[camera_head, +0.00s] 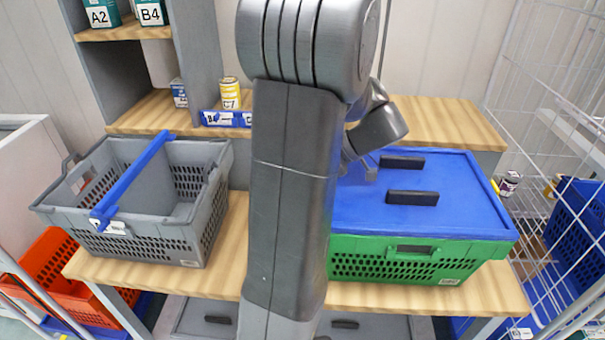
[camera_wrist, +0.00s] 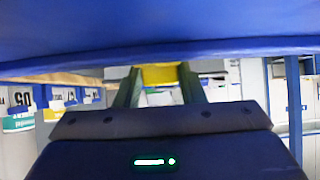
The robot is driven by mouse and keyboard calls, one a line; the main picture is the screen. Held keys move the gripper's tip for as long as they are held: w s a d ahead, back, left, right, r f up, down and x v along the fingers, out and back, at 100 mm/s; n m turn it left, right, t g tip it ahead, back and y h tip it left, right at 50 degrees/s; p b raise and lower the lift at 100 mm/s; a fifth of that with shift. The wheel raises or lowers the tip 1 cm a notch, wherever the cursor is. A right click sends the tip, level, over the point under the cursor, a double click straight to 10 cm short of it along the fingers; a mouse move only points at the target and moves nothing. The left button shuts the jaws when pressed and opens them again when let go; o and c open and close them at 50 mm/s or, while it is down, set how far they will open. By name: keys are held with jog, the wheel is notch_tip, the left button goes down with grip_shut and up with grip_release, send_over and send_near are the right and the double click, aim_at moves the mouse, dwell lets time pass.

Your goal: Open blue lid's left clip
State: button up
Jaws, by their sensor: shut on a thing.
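The blue lid (camera_head: 440,180) lies flat and closed on a green crate (camera_head: 385,266) on the right of the wooden bench. Two black handles show on its top. My arm stands in front of the lid's left side, so the left clip is hidden in the head view. In the wrist view the lid (camera_wrist: 160,30) spans the top of the picture. There my gripper (camera_wrist: 160,80) is just below the lid's edge, its two dark fingers shut on the yellow clip (camera_wrist: 159,74). Whether the clip has swung away from the lid cannot be told.
A grey crate (camera_head: 195,242) with a blue bar across it stands on the bench (camera_head: 237,220) at left. A yellow can (camera_head: 231,97) stands on the shelf behind. A wire rack (camera_head: 560,130) rises close at the right. An orange tote (camera_head: 50,262) sits low at left.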

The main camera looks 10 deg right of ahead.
jog(key=o, duration=1)
jog(key=v, duration=1.3)
jog(key=shift+d+r, duration=0.2)
jog(key=shift+d, duration=0.1)
